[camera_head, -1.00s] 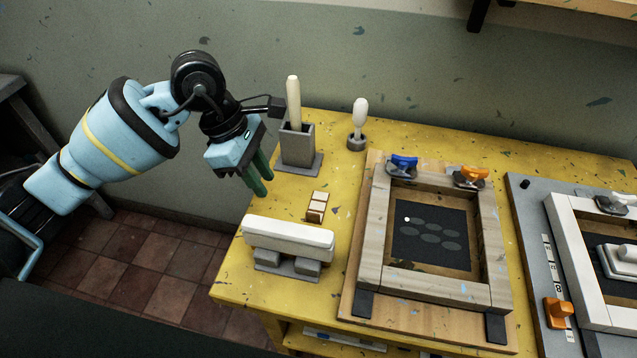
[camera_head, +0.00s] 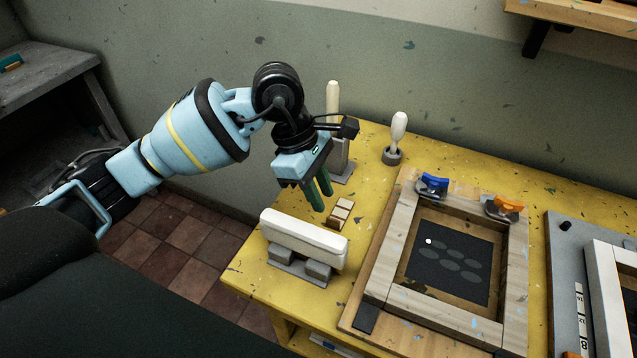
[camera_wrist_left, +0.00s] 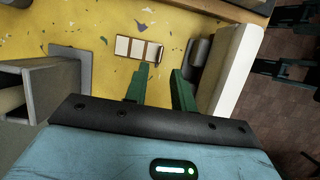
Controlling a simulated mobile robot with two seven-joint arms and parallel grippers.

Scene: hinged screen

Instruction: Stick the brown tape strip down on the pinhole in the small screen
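A small brown block with pale cream pads (camera_head: 340,213) lies on the yellow bench; in the left wrist view (camera_wrist_left: 136,48) it shows just ahead of my fingers. I cannot make out a separate tape strip; it may be part of this block. My left gripper (camera_head: 319,192) is open and empty, its green fingers pointing down, just left of the block; the fingers also show apart in the left wrist view (camera_wrist_left: 161,85). The small screen (camera_head: 398,238) is a wooden frame with dark mesh, lying flat; a bright white dot (camera_head: 429,241), apparently the pinhole, shows at the mesh's upper left. My right gripper is out of view.
A white bar on grey supports (camera_head: 303,239) stands in front of the block. A grey holder with a pale stick (camera_head: 333,104) and a pale-handled tool in a cup (camera_head: 397,132) stand behind. Blue (camera_head: 432,183) and orange (camera_head: 503,206) clamps hold the screen's back edge. A second screen is at right.

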